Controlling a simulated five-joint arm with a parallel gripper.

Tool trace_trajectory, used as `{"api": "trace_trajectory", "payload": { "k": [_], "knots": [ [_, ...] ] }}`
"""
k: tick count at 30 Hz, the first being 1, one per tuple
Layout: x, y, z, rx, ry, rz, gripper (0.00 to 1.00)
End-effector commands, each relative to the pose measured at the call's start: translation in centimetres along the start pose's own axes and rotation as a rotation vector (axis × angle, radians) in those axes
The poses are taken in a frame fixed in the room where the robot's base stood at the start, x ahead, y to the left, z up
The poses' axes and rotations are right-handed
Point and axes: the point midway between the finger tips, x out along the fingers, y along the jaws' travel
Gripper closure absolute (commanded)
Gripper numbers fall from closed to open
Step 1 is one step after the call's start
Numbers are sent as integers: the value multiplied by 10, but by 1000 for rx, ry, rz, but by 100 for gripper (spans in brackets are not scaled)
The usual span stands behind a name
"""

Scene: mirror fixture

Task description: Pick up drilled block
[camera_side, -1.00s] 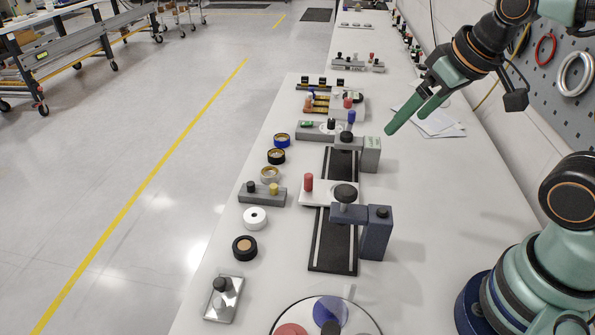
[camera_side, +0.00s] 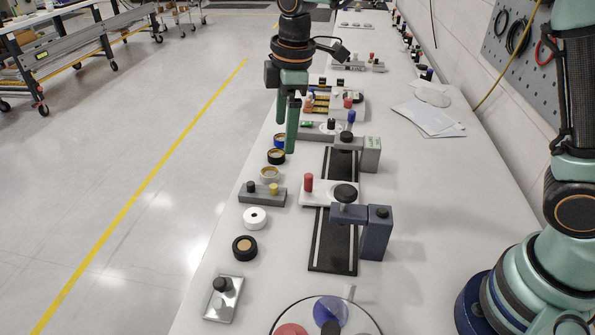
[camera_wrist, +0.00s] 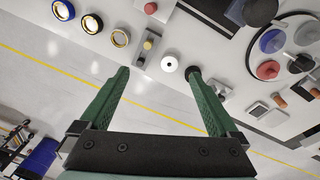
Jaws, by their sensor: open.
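A grey block (camera_side: 262,196) with a black and a yellow knob stands near the table's left edge; it is the likeliest drilled block, though I see no open holes in it. It also shows in the wrist view (camera_wrist: 142,58), just beyond and between the fingertips. My gripper (camera_side: 286,137) is open and empty, pointing down over the left side of the table. In the side view its tips appear above the block and farther back. In the wrist view my gripper (camera_wrist: 158,72) has both green fingers spread with nothing between them.
Beside the block lie a white ring (camera_side: 255,218), a black ring (camera_side: 245,248) and several gold-rimmed rings (camera_side: 270,174). A metal plate with a black knob (camera_side: 223,298) lies in front. A dark slide rail with a clamp (camera_side: 376,235) stands to the right.

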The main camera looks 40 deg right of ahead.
Motion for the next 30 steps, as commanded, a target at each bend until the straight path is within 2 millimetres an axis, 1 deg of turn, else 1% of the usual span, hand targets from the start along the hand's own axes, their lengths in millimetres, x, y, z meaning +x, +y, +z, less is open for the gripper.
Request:
{"api": "trace_trajectory", "payload": {
  "k": [1,6,9,11,14,17,24,27,30],
  "knots": [
    [16,-1,-13,-67,-15,-22,3],
    [55,-6,-46,-268,-46,-74,3],
    [72,-10,-57,-348,-58,-97,3],
    [79,-12,-62,-382,-62,-106,3],
    [86,-14,-65,-411,-65,-113,3],
    [97,-15,-65,-418,-67,-117,3],
    [137,-19,-60,-416,-68,-117,3],
    [148,-20,-60,-415,-67,-116,3],
    [153,-21,-59,-414,-66,-114,3]
  ]
}}
